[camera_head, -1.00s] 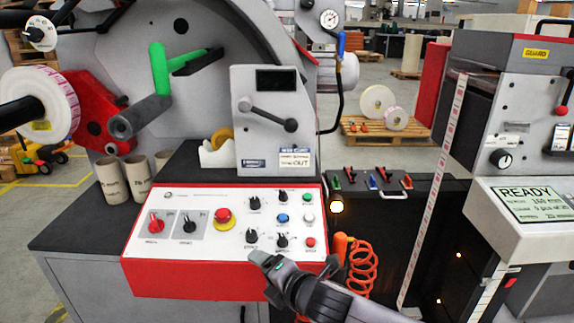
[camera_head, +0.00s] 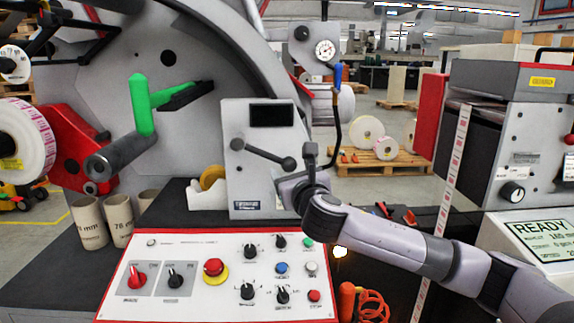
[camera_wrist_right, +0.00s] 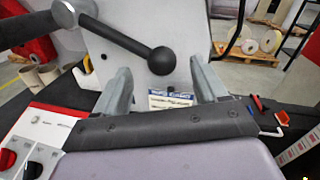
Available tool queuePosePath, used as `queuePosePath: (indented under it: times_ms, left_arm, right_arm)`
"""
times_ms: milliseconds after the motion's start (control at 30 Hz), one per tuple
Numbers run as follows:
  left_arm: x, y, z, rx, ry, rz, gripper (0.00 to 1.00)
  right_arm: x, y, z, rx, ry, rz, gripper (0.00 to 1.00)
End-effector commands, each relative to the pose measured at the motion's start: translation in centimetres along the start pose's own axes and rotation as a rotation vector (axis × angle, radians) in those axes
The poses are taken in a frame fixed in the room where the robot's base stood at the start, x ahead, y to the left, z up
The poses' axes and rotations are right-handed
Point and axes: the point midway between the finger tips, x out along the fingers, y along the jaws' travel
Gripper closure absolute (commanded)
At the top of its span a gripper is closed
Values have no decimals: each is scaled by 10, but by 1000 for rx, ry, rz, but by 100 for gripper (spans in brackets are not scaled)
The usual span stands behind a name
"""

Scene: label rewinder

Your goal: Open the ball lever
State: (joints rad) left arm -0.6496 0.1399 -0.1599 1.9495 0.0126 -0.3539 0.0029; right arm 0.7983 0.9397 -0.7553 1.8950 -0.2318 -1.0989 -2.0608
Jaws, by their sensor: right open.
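The ball lever is a dark rod (camera_head: 262,153) on the front of an upright grey panel (camera_head: 245,185). It slopes down to the right from its round hub to a black ball (camera_head: 289,163). My right gripper (camera_head: 305,165) is just right of the ball, in front of the panel's right edge. In the right wrist view the ball (camera_wrist_right: 161,60) appears between the two open fingers (camera_wrist_right: 160,82), a little above their middle. I see no finger touching it, and the depth gap is hard to judge. My left gripper is not in view.
A control panel (camera_head: 222,262) with knobs and a red stop button lies below. A green handle (camera_head: 141,104) and a label roll (camera_head: 20,142) are at left. A blue-handled valve (camera_head: 337,77) and its pipe stand close behind my right gripper. Cardboard cores (camera_head: 90,222) stand at left.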

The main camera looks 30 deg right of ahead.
Motion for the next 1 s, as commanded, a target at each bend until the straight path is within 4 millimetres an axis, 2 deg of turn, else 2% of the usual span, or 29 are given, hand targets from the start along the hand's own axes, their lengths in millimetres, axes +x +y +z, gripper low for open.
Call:
queuePosePath:
  times_ms: [200, 400, 800, 867, 1000]
  left_arm:
    - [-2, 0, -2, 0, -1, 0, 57]
    - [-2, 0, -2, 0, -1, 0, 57]
    - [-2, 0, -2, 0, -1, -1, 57]
    - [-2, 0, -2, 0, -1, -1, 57]
    - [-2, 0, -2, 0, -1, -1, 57]
  right_arm:
    - [28, 1, 0, 3, 1, 1, 28]
    - [43, 1, 0, 2, 1, 1, 28]
    - [48, 1, -1, 2, 1, 3, 28]
    - [48, 1, -1, 2, 0, 3, 44]
    - [48, 1, 0, 3, 0, 2, 90]
